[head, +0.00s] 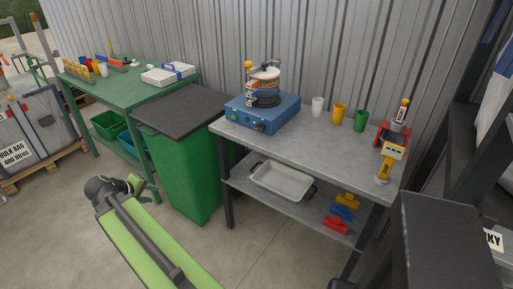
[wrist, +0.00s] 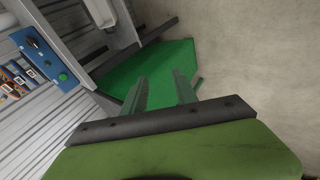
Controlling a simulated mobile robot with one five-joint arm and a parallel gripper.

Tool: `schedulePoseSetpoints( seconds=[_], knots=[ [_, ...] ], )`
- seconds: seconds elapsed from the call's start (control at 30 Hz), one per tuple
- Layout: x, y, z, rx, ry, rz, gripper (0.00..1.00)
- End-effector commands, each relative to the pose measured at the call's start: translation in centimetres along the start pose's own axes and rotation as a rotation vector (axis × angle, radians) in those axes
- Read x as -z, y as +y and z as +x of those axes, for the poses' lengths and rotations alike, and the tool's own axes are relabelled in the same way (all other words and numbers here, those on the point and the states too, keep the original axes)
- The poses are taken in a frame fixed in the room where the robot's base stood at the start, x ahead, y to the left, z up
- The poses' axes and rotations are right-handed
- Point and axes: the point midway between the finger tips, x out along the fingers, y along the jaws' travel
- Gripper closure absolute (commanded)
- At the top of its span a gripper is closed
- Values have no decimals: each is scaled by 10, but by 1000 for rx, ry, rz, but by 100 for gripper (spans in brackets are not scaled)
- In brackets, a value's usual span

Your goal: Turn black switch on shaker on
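The shaker (head: 262,113) is a blue box with a clamped can on top, on the left end of the grey table. Its blue front panel (wrist: 45,57) shows at the left of the wrist view, turned on its side. A black switch (wrist: 32,42) and a green button (wrist: 63,77) are on that panel. The switch's position is too small to tell. My gripper (wrist: 162,85) is open and empty, its two fingers apart. In the head view my gripper (head: 137,183) is low at the left, before the green bin and well away from the shaker.
The green bin (head: 180,165) with a dark lid stands left of the grey table (head: 310,145). A white tray (head: 282,181) lies on the lower shelf. Floor in front is clear.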

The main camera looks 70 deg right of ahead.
Motion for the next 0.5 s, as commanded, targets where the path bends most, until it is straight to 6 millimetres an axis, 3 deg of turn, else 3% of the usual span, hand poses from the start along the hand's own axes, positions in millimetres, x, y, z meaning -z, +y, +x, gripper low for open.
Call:
schedulePoseSetpoints(
  seconds=[0.03,0.1,0.13,0.2,0.3,0.4,0.5],
  knots=[
    [-21,40,68,-155,-11,26,65],
    [-47,115,113,-374,-27,19,65],
    [-59,144,126,-457,-38,7,65],
    [-85,198,147,-619,-67,-32,65],
    [-113,250,159,-776,-109,-94,65],
    [-126,276,160,-855,-134,-138,65],
    [-129,286,158,-880,-141,-154,65]
  ],
)
